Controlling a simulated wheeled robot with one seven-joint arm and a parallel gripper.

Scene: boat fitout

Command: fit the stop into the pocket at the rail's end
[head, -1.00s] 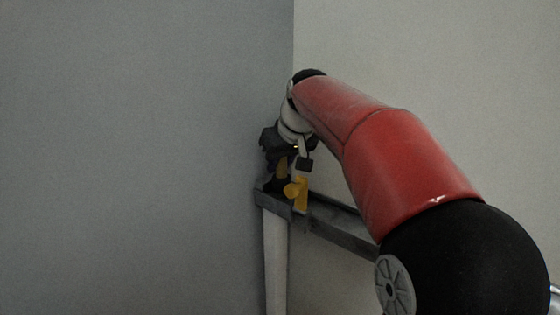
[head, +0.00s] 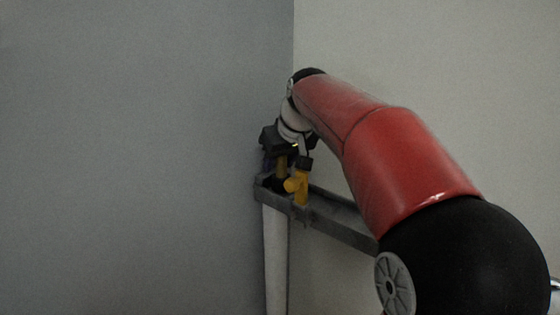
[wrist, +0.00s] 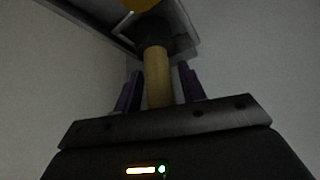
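The stop (wrist: 157,78) is a tan-yellow cylinder with a wide dark end. My gripper (wrist: 160,82) points down over the rail's end, close to the wall corner. Its two purple fingers flank the stop with a narrow gap on each side, so it looks open around the stop.
A yellow fitting with a dark top (head: 301,188) stands right beside the stop at the rail's end, near my gripper. A pale post (head: 275,262) goes down below the rail. Grey walls (head: 150,150) close in the corner behind.

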